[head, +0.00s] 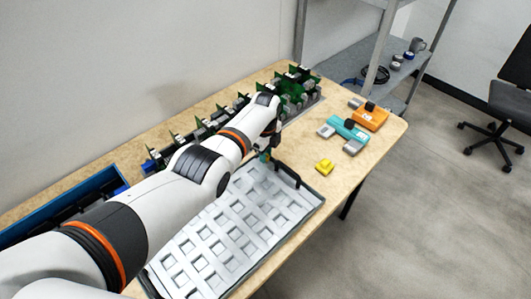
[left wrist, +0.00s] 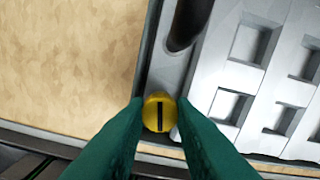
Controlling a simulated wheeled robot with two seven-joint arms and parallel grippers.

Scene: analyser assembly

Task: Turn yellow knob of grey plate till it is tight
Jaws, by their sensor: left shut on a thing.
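The grey plate (head: 232,228) with a grid of square pockets lies on the table in the head view, and part of it also shows in the left wrist view (left wrist: 228,72). The yellow knob (left wrist: 158,112), round with a dark slot, sits at the plate's edge in the left wrist view. The slot runs along the picture's height. My left gripper (head: 267,156) is at the plate's far edge, with its green fingers (left wrist: 158,117) shut on either side of the knob. In the head view the knob is too hidden to make out. My right gripper is not in view.
A row of green boards (head: 293,88) lines the back. A blue bin (head: 92,190) is at the left. A dark handle (left wrist: 186,22) rises from the plate near the knob.

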